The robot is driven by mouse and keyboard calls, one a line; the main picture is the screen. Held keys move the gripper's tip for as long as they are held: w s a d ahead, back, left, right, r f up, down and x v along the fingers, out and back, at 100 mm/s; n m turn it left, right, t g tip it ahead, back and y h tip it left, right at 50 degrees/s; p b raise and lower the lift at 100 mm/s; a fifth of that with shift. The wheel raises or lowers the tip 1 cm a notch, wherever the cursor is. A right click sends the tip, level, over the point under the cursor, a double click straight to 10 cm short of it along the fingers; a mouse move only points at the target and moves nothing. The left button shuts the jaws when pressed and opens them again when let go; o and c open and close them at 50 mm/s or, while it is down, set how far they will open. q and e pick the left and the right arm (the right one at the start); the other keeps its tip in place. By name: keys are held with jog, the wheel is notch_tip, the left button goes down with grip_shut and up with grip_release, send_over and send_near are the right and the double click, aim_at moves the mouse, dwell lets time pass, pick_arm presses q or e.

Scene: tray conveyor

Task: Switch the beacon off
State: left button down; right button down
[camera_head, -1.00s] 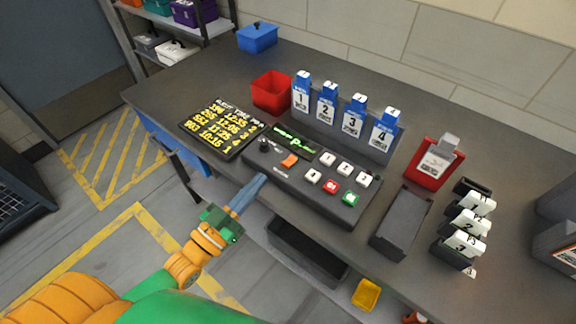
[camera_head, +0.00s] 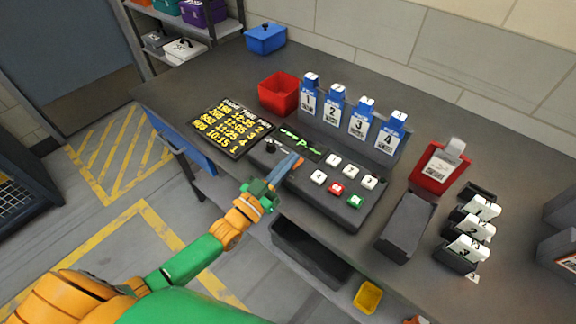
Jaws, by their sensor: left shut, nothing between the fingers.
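A dark control panel (camera_head: 330,212) lies along the front of the table. An orange switch (camera_head: 299,160) shows on its left half, partly hidden by my left gripper. My left gripper (camera_head: 287,165) is shut and empty. Its blue-grey fingertips are over the panel at the orange switch; I cannot tell whether they touch it. No beacon lamp that I can identify is in view. My right gripper is not in view.
The panel also has a black knob (camera_head: 270,146), several white buttons, a red button (camera_head: 336,188) and a green button (camera_head: 355,201). A yellow-lettered board (camera_head: 232,128) lies left of it. A red bin (camera_head: 279,93) and blue-topped numbered holders stand behind.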

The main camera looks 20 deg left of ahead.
pick_arm(q)
jog(key=shift+s+f, duration=0.15)
jog(key=shift+f, duration=0.35)
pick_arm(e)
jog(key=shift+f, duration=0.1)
